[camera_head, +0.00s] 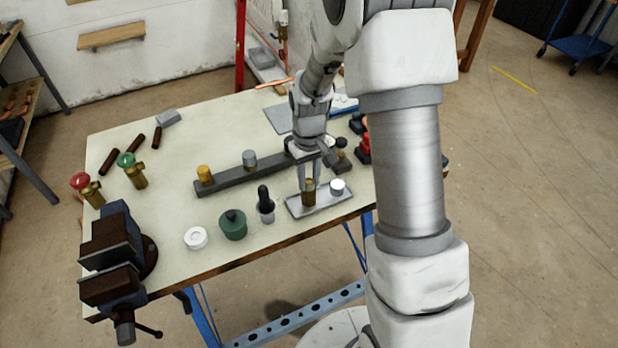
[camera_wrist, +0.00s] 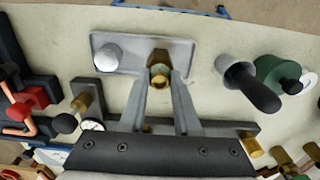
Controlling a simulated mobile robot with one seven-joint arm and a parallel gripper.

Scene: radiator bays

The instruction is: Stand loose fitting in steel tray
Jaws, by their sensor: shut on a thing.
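The loose fitting, a brass cylinder (camera_head: 309,194), is upright between the fingertips of my gripper (camera_head: 308,183). My gripper is shut on it from above. In the wrist view the brass fitting (camera_wrist: 159,73) shows between the two long fingers (camera_wrist: 161,88). The steel tray (camera_head: 322,206) is a shallow grey plate near the table's front edge. The fitting is over its left part in the head view; I cannot tell whether its base touches the tray. The tray (camera_wrist: 130,44) also shows in the wrist view. A white-topped round piece (camera_head: 337,186) stands in its other half.
Left of the tray stand a black-handled tool in a grey cup (camera_head: 266,207), a green container (camera_head: 233,225) and a white ring (camera_head: 195,238). A dark rail (camera_head: 228,178) with fittings lies behind. A vise (camera_head: 115,255) is at the left corner.

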